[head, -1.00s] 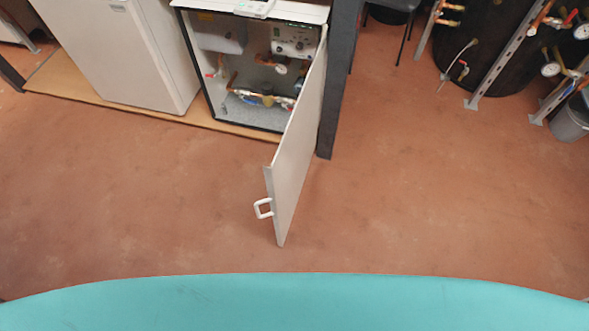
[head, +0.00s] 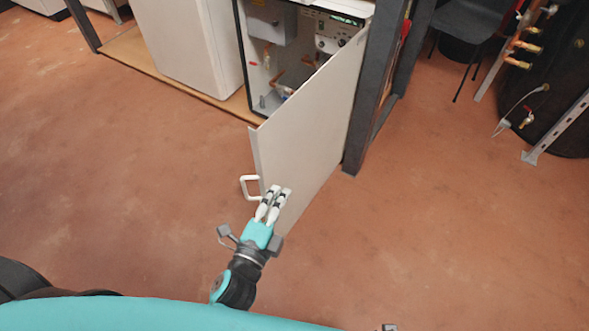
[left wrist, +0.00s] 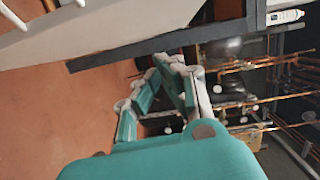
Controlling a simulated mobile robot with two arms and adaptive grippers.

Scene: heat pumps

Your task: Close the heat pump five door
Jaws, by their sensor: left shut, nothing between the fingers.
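The heat pump door (head: 310,125) is a white panel that stands open, swung out from its cabinet (head: 243,55), whose inside shows. A white loop handle (head: 247,188) sits at the door's free edge. My left gripper (head: 279,190) is shut and empty. In the head view its fingers overlap the lower part of the door, just right of the handle; whether they touch it I cannot tell. In the left wrist view the fingers (left wrist: 170,62) come together below the white panel (left wrist: 130,30). My right gripper is not seen.
A dark post (head: 377,90) stands right beside the door's hinge side. Another white cabinet (head: 185,45) stands to the left. A dark chair (head: 470,25) and a black tank with pipes (head: 565,80) are at the right. The reddish floor is clear around the door.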

